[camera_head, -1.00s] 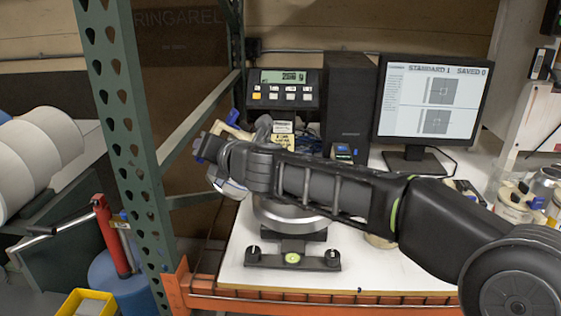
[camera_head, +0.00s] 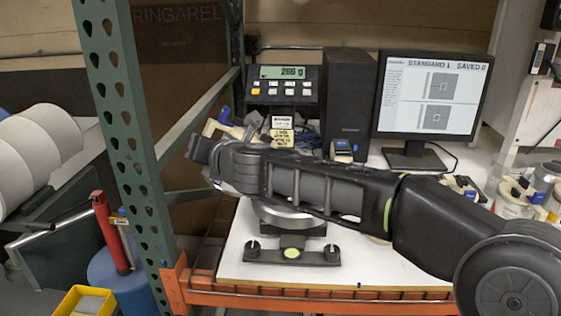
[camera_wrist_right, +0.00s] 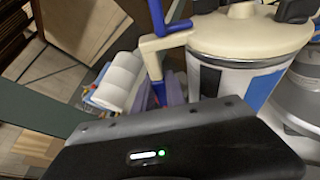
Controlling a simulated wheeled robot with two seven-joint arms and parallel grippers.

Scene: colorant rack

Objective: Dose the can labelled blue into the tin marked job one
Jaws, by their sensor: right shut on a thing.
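My right gripper (camera_head: 203,152) is at the end of the arm reaching in from the right, above the left side of the scale. It is shut on a can with a cream lid (camera_head: 226,130), mostly hidden behind the arm in the head view. The wrist view shows the can's cream lid with blue parts (camera_wrist_right: 245,40) and a white and blue side; no label word is readable. A grey metal container (camera_wrist_right: 297,95) stands beside it there; I cannot read a job mark on it. My left gripper is not in view.
The round metal scale pan (camera_head: 287,216) is partly covered by my arm. The scale display (camera_head: 285,73) seems to read 266 g. A monitor (camera_head: 431,95) stands behind on the right, with several cans (camera_head: 515,198) at the right edge. A green rack post (camera_head: 125,130) is close on the left.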

